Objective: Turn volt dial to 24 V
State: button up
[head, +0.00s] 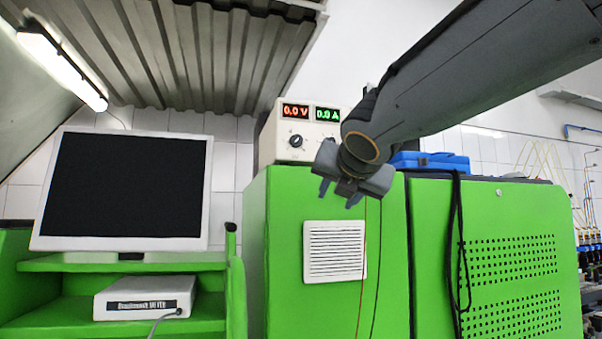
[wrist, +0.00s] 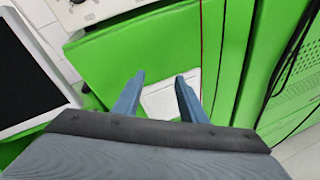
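The power supply (head: 277,137) is a cream box on top of the green cabinet. Its red display (head: 295,111) reads 0.0 V and its green display (head: 327,114) reads 0.0 A. The black volt dial (head: 296,141) sits below the red display. The right part of the front panel is hidden behind my arm. My gripper (head: 339,197) is open and empty, below and to the right of the dial, in front of the green cabinet. In the wrist view my gripper (wrist: 157,97) shows two spread fingers with nothing between them. The power supply's lower edge (wrist: 95,12) shows at the top there.
The green cabinet (head: 290,206) has a white vent (head: 335,250) in its front. A monitor (head: 125,190) stands on a green shelf at left, above a white box (head: 146,298). A blue case (head: 430,162) lies right of my gripper. Dark cables (head: 457,240) hang down the cabinet.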

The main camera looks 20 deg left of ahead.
aim_at(298, 139)
jog(key=s+a+r+n+t+y, duration=0.1)
jog(key=s+a+r+n, duration=0.1)
jog(key=r+n, duration=0.15)
jog(key=s+a+r+n+y+b, duration=0.1)
jog(key=s+r+n, duration=0.1)
jog(key=r, duration=0.3)
jog(key=s+a+r+n+t+y, duration=0.1)
jog(key=a+r+n, duration=0.1)
jog(key=r, duration=0.3)
jog(key=shift+n, duration=0.25)
jog(key=x, duration=0.7)
jog(key=shift+a, duration=0.2)
grip_shut()
